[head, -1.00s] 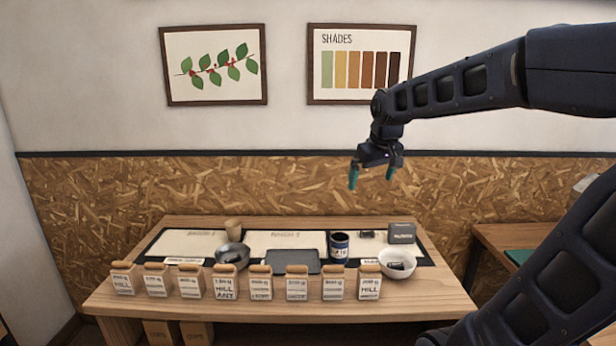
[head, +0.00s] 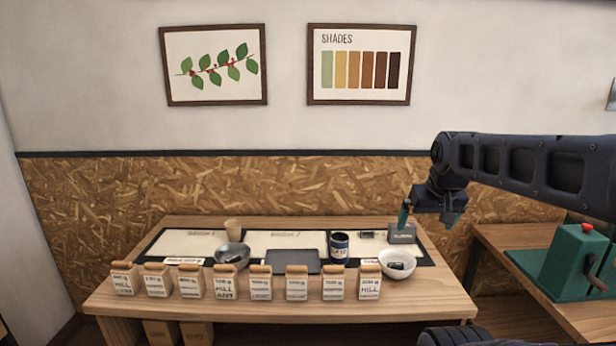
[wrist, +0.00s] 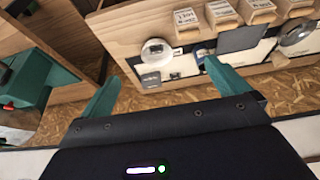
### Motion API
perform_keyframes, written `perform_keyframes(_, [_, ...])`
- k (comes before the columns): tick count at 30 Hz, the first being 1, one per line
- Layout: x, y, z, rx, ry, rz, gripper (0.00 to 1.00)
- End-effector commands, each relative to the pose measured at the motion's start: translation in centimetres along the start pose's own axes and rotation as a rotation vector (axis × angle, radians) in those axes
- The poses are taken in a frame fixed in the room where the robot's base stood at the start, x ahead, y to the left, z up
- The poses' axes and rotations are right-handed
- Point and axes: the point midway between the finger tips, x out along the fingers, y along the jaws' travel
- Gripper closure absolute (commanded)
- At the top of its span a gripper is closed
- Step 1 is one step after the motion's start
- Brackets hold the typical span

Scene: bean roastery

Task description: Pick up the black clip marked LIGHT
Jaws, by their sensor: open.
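A small dark item lies in the white bowl (head: 397,264) at the right end of the table; it may be the black clip (head: 398,266), but I cannot read any marking on it. The bowl also shows in the wrist view (wrist: 157,45). My gripper (head: 428,215) is open and empty, with its green fingers apart. It hangs in the air by the table's right end, above table height. In the wrist view the bowl lies beyond and between the fingers (wrist: 160,85).
A grey box (head: 402,233) and a small dark item (head: 367,235) stand behind the bowl, beside a dark blue can (head: 339,247). Several labelled bags (head: 297,283) line the table's front edge. A green machine (head: 575,262) stands on the right-hand table.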

Motion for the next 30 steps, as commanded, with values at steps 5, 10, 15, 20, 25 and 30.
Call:
perform_keyframes(5, [0.0,0.0,0.0,-0.001,0.000,0.000,0.20])
perform_keyframes(10, [0.0,0.0,0.0,-0.001,0.000,0.000,0.53])
perform_keyframes(15, [0.0,0.0,0.0,-0.001,0.000,0.000,0.53])
perform_keyframes(20, [0.0,-0.3,-0.3,0.002,-0.002,-0.008,0.53])
perform_keyframes(25, [0.5,-2.5,-2.3,0.030,-0.026,-0.075,0.53])
perform_keyframes(30, [1.4,-6.7,-5.8,0.091,-0.074,-0.191,0.53])
